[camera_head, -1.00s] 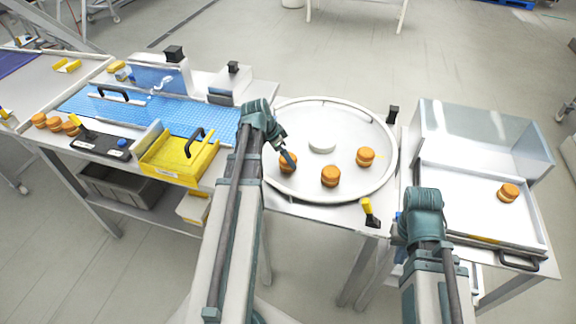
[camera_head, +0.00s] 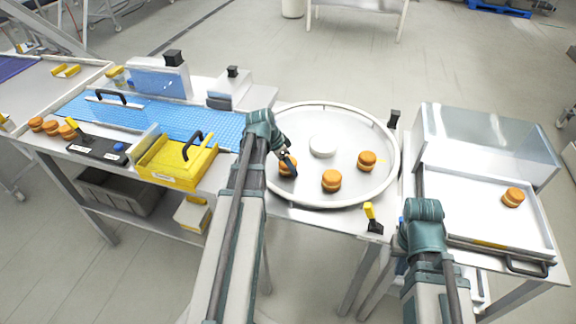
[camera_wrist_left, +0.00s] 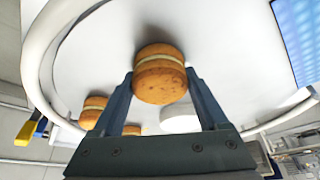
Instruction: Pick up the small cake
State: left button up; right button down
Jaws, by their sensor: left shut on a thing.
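Small round orange-brown cakes with a pale filling layer stand on a round white turntable (camera_head: 325,117). My left gripper (camera_head: 287,160) is at the left cake (camera_head: 287,170) and partly covers it in the head view. In the left wrist view, the two fingers of my left gripper (camera_wrist_left: 160,82) are shut on this cake (camera_wrist_left: 160,76), one on each side. The cake is upright and at or close to the turntable surface. Two other cakes, a front one (camera_head: 331,181) and a right one (camera_head: 367,160), stand apart from it. My right arm's wrist (camera_head: 424,212) is by the tray; its fingers cannot be made out.
A white disc (camera_head: 323,145) sits mid-turntable. A blue conveyor (camera_head: 200,122), a yellow bin (camera_head: 175,172) and more cakes (camera_head: 52,127) are at the left.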

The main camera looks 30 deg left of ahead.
pick_arm(q)
notch_tip(320, 180, up, 10)
jog(key=p, duration=1)
notch_tip(320, 180, down, 2)
jog(key=shift+b, duration=1)
jog(key=shift+r, duration=0.1)
jog(key=shift+d, duration=0.1)
